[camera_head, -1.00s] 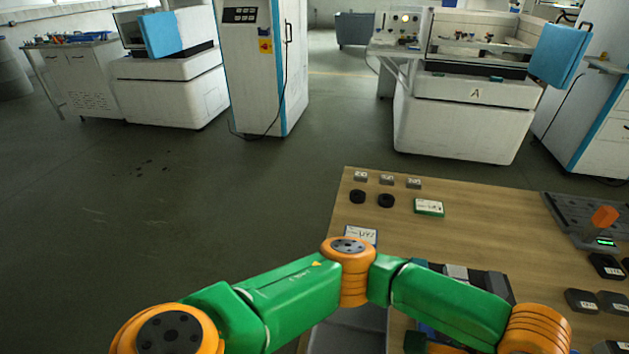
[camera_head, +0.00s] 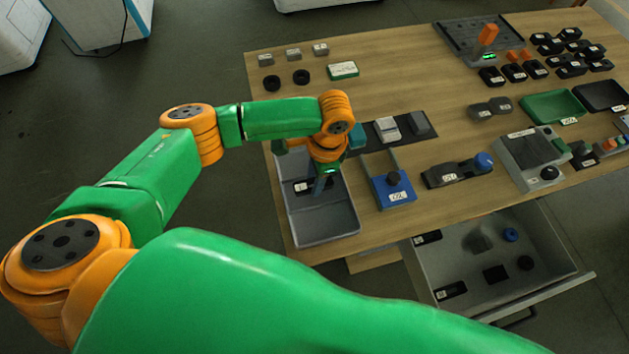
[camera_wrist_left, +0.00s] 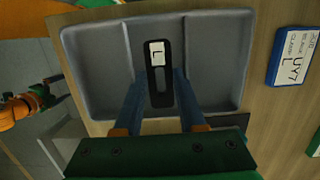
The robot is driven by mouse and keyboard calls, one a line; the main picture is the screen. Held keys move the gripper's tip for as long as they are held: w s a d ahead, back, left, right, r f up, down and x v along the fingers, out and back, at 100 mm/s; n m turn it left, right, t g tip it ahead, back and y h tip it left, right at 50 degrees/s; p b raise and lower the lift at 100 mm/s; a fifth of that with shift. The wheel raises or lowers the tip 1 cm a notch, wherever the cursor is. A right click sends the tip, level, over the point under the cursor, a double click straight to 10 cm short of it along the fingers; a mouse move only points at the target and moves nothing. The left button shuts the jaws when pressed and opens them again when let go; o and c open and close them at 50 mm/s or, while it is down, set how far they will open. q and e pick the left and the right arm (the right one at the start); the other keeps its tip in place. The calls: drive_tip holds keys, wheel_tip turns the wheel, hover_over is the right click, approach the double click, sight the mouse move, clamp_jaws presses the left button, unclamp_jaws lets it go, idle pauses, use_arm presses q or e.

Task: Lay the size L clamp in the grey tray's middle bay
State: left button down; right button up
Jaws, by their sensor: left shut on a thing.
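The size L clamp (camera_wrist_left: 158,72) is a flat black slotted piece with a white "L" label. In the left wrist view it lies lengthwise within the middle bay of the grey tray (camera_wrist_left: 95,70), between two dividers. My left gripper (camera_wrist_left: 163,88) is shut on its near end, with a blue finger on each side. I cannot tell whether the clamp touches the tray floor. In the head view the tray (camera_head: 325,225) sits at the table's left edge, with my left gripper (camera_head: 324,186) over it, partly hiding the middle bay.
A blue-edged card reading "UY7 L" (camera_wrist_left: 291,55) lies beside the tray. A blue fixture (camera_head: 393,190) stands right of the tray. An open drawer (camera_head: 455,285) with several small parts juts out below the table front. Bare wood (camera_head: 400,85) lies farther back.

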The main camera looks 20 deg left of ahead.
use_arm(q)
drive_tip(key=shift+d+f, duration=0.2)
drive_tip(key=shift+f, duration=0.8)
drive_tip(key=shift+a, duration=0.1)
drive_tip(key=shift+f, duration=0.1)
drive_tip(key=c, duration=0.8)
unclamp_jaws()
drive_tip(key=shift+o, duration=0.2)
drive_tip(key=shift+r, duration=0.2)
wheel_tip(320, 180, up, 12)
drive_tip(key=w+d, duration=0.1)
drive_tip(key=shift+d, duration=0.25)
